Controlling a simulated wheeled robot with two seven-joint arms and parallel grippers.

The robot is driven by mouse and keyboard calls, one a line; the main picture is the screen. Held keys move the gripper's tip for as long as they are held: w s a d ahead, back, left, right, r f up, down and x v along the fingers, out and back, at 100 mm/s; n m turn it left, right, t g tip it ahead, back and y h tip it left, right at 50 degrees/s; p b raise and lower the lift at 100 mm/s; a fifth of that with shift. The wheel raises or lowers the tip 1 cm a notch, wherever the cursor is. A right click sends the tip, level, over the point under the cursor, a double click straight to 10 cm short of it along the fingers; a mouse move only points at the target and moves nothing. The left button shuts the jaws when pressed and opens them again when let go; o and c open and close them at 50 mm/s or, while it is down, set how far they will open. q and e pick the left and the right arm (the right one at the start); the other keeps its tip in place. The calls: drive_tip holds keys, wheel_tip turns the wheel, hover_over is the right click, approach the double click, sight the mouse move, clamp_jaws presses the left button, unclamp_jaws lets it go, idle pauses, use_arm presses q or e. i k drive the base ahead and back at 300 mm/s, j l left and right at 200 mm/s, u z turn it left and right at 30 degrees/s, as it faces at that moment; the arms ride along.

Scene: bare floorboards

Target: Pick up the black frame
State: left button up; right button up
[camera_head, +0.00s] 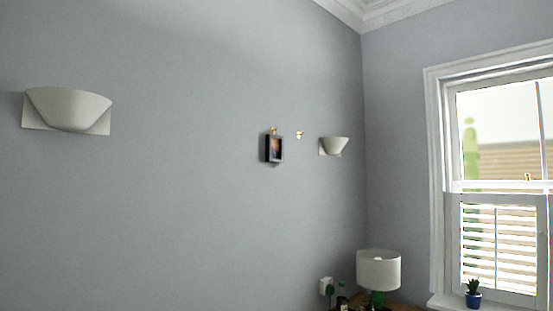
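A small black frame (274,148) with a dark, orange-tinted picture hangs on the grey wall, a little right of the middle of the head view. It hangs just under a small brass-coloured hook (274,130). A second brass-coloured hook (299,135) to its right holds nothing that I can see. Neither of my grippers is in view.
White wall lamps are fixed at the left (68,109) and right (334,146) of the frame. Below, in the corner, a table lamp (379,270) stands on a wooden surface (395,307). A potted plant (473,294) sits on the window sill. The floor is out of view.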

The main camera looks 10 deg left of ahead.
sight(274, 143)
drive_tip(key=i+l+u, duration=0.15)
drive_tip(key=i+l, duration=0.85)
